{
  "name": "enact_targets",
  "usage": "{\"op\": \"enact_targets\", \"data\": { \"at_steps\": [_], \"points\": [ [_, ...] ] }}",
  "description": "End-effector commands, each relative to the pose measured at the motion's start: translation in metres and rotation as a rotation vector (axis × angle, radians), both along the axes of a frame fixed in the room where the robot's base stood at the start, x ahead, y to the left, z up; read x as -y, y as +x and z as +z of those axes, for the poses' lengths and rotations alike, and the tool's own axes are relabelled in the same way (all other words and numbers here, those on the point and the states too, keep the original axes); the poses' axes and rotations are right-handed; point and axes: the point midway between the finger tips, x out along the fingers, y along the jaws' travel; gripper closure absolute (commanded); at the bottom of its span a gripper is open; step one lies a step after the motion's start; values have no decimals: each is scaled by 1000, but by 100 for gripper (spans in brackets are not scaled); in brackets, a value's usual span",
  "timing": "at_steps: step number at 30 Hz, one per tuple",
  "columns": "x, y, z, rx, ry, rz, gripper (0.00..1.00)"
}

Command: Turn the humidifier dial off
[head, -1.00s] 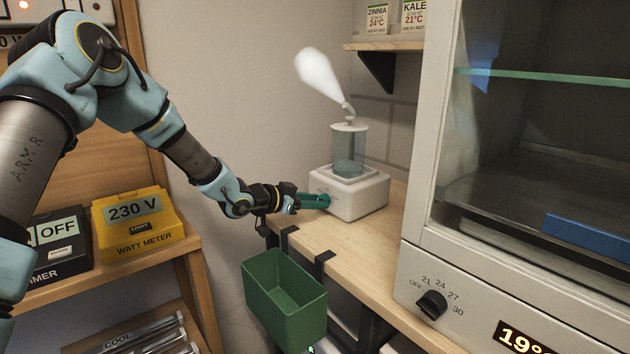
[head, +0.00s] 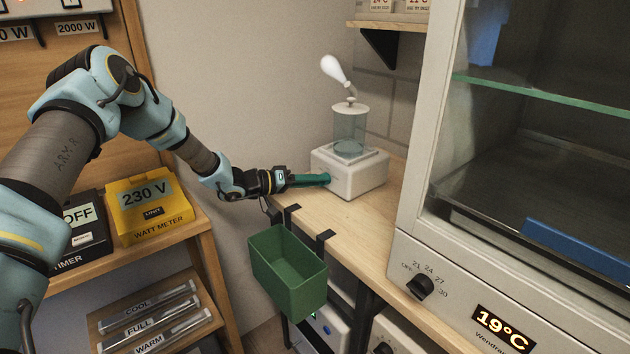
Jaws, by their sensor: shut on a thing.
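The humidifier (head: 360,178) is a white box with a clear grey-green tank on top, standing on the wooden shelf. A small white plume (head: 337,70) leaves its nozzle. My gripper (head: 322,179), with green fingers, reaches in from the left to the humidifier's left front face. It is shut on the dial there. The fingers cover the dial, so its pointer and marks are hidden.
A green bin (head: 290,275) hangs from the shelf's front edge, below my gripper. A white cabinet (head: 405,250) with a glass door, its own dial (head: 420,287) and a 19°C display stands at right. A yellow watt meter (head: 150,207) sits at left.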

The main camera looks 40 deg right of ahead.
Motion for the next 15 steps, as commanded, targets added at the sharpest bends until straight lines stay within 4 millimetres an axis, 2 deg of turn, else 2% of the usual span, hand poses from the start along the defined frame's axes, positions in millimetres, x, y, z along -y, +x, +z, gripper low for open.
{"op": "enact_targets", "data": {
  "at_steps": [6, 15],
  "points": [
    [0, 0, -4, -150, 10, -1, 100],
    [0, 0, -3, -267, 17, -1, 100]
  ]
}}
